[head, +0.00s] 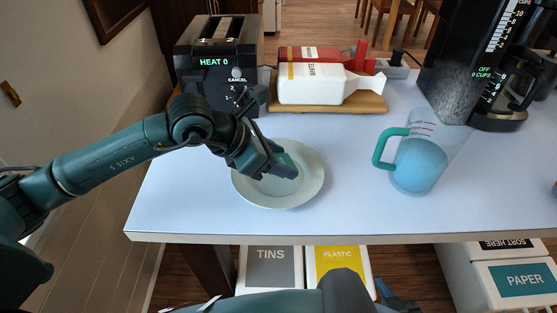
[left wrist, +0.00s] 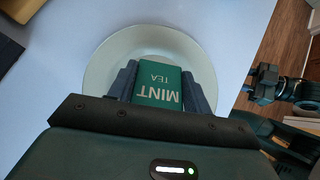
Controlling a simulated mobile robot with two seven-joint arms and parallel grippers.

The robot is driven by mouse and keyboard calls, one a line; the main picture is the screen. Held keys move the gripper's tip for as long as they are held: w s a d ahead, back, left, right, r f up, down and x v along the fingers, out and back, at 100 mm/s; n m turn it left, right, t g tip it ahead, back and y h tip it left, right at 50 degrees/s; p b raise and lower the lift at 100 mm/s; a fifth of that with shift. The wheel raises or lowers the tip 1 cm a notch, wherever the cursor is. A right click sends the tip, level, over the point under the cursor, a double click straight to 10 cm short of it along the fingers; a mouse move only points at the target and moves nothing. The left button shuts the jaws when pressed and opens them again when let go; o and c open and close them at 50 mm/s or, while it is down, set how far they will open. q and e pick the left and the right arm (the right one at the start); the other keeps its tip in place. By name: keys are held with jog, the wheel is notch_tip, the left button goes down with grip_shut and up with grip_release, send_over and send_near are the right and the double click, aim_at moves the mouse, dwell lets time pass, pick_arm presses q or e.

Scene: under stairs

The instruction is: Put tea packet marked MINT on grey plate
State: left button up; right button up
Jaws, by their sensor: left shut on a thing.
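The grey plate (head: 312,187) lies near the front edge of the white table, pale and round. My left gripper (head: 282,168) is over the plate, shut on the green tea packet marked MINT. In the left wrist view the packet (left wrist: 158,86) sits between both fingers, its MINT TEA label facing the camera, with the plate (left wrist: 98,73) behind it. Whether the packet touches the plate is unclear. My right gripper (left wrist: 258,83) shows at the right of the left wrist view, away from the plate; its opening is too small to judge.
A black toaster (head: 215,60) stands behind the plate. A wooden board (head: 372,103) holds a white and a red carton-like item. A jug with a teal handle (head: 420,165) and a coffee machine (head: 500,85) stand to the right. Labelled bins (head: 272,268) are below the table.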

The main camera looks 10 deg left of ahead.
pick_arm(q)
jog(key=shift+f, duration=0.65)
jog(key=shift+f, duration=0.15)
jog(key=o, duration=1.4)
